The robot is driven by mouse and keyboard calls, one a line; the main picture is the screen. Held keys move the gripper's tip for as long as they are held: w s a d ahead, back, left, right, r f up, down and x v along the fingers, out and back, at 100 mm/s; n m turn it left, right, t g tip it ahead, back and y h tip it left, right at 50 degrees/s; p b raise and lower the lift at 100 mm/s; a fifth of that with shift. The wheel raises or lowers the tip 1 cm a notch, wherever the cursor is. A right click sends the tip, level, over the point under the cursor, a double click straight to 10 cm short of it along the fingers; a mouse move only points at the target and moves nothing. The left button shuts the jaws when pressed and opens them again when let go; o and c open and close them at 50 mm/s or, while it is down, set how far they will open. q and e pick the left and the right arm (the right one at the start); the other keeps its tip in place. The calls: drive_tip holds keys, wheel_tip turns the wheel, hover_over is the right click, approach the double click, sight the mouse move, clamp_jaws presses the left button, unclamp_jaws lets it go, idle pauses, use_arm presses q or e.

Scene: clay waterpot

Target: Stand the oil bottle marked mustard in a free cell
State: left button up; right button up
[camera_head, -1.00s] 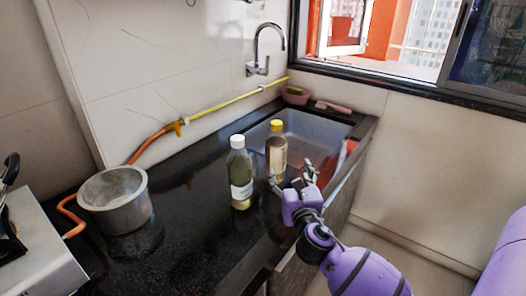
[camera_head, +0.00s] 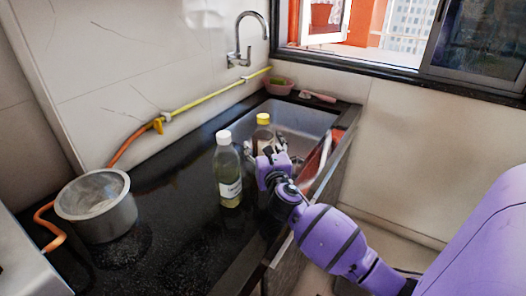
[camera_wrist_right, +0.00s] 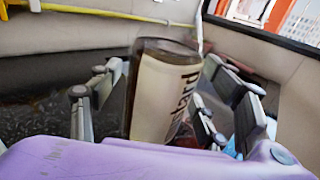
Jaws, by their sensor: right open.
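A yellow-capped bottle (camera_head: 262,136) with brown contents stands upright at the near edge of the sink. My right gripper (camera_head: 271,150) is open beside it and hides its lower part. In the right wrist view a bottle with a cream label (camera_wrist_right: 160,95) stands between the spread fingers of my right gripper (camera_wrist_right: 165,105). Dark lettering runs along the label, partly turned away, and I cannot read the whole word. A white-capped bottle (camera_head: 226,165) with greenish contents stands to the left on the counter. My left gripper is not in view. No container with cells shows.
A grey metal pot (camera_head: 97,210) stands at the left of the black counter (camera_head: 175,230). The sink (camera_head: 300,122) lies behind the bottles under a tap (camera_head: 240,50). A pink bowl (camera_head: 281,86) and a brush (camera_head: 318,97) sit behind it. The middle counter is clear.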

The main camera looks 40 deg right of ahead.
drive_tip(key=c, duration=1.7)
drive_tip(key=shift+r, duration=0.15)
drive_tip(key=shift+c, duration=0.2)
